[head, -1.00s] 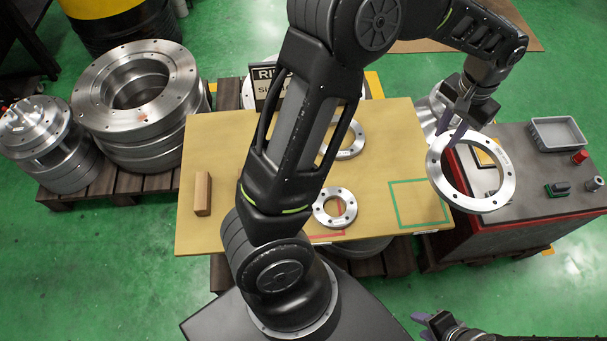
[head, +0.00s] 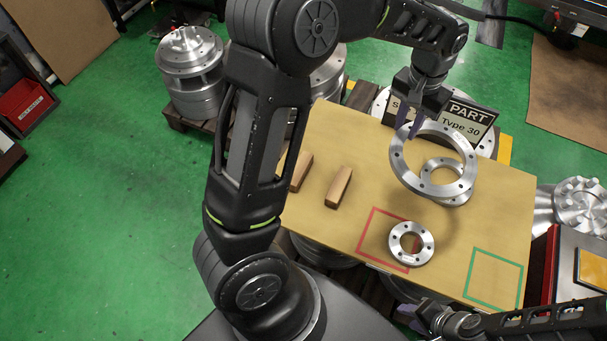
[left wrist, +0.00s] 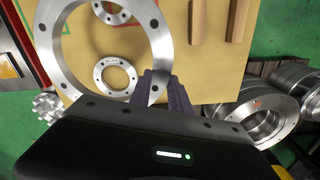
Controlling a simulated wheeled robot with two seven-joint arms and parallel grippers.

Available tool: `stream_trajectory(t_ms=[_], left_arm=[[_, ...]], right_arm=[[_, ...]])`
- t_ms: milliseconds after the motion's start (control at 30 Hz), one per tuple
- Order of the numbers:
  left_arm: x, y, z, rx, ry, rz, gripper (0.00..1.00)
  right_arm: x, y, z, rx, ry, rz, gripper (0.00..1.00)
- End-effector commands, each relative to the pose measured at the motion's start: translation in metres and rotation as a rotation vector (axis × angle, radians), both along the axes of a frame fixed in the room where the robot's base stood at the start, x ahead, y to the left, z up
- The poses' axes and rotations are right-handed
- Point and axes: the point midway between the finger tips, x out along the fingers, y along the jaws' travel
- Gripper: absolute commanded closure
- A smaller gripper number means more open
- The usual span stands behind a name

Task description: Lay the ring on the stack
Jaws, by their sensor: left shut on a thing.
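My left gripper (head: 408,136) is shut on the rim of a large steel ring (head: 400,172), held tilted above the far right part of the tan board (head: 335,128). A smaller steel ring (head: 458,190) lies on the board behind and below it, partly hidden. Whether anything lies under that ring cannot be told. A small thick ring (head: 424,255) lies partly over the red square outline. In the left wrist view, the fingers (left wrist: 160,88) grip the large ring (left wrist: 160,50), with a smaller ring (left wrist: 131,83) showing through its hole. My right gripper (head: 424,315) is open and empty near the board's front edge.
The green square outline (head: 494,279) is empty. Steel flange parts (head: 192,80) stand behind on pallets.

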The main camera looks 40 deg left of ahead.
Motion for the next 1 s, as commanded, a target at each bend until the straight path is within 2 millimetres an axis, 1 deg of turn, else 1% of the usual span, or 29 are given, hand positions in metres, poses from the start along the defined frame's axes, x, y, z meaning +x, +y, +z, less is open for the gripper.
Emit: stream_trajectory(t_ms=[367,467,533,667,867,900,1000], left_arm=[[0.001,0.000,0.000,-0.001,-0.003,-0.003,1.00],[0.001,0.006,-0.004,-0.002,-0.002,-0.027,1.00],[0.000,0.013,-0.010,-0.003,-0.002,-0.067,1.00],[-0.002,0.039,-0.027,-0.005,0.000,-0.198,1.00],[-0.013,0.097,-0.059,-0.010,0.004,-0.515,1.00],[-0.016,0.109,-0.065,-0.011,0.005,-0.585,1.00],[-0.025,0.138,-0.078,-0.013,0.006,-0.753,1.00]], right_arm=[[0.000,0.000,-0.001,0.000,0.000,0.000,0.64],[0.000,0.000,-0.007,0.000,0.000,0.000,0.64],[0.000,0.000,-0.014,0.000,0.000,0.000,0.64],[0.000,0.000,-0.037,0.000,0.000,0.000,0.64],[0.000,0.000,-0.084,-0.001,0.000,0.001,0.64],[0.000,0.000,-0.093,-0.001,0.000,0.001,0.64],[0.000,-0.001,-0.114,-0.001,-0.001,0.002,0.64]])
